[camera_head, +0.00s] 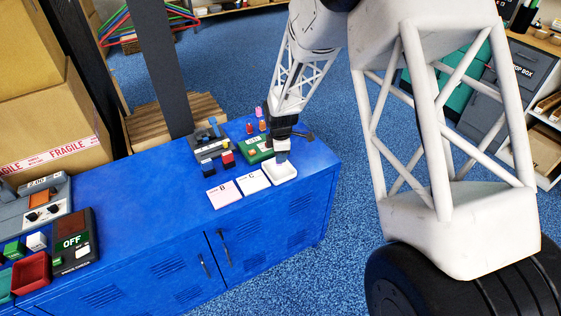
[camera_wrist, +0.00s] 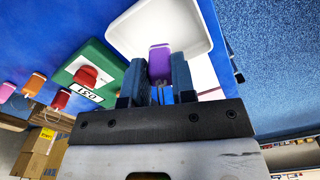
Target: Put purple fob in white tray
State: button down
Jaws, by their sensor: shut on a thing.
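The purple fob (camera_wrist: 160,62) is between the two dark fingers of my gripper (camera_wrist: 157,82) in the wrist view, which are shut on it. Behind the fob in that view is the white tray (camera_wrist: 203,22), and the fob overlaps its inside. In the head view my gripper (camera_head: 283,156) points down over the white tray (camera_head: 287,176) at the right end of the blue cabinet. The fob is hidden there. I cannot tell whether the fob touches the tray floor.
White cards marked B (camera_head: 224,194) and C (camera_head: 252,182) lie left of the tray. The blue top (camera_head: 150,190) is clear further left.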

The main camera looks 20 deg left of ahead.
dwell(0.3)
jog(key=shift+f, duration=1.7)
jog(key=shift+f, duration=0.15)
jog(key=c, duration=0.9)
grip_release()
jog(key=shift+c, duration=0.2)
jog(key=shift+r, duration=6.15)
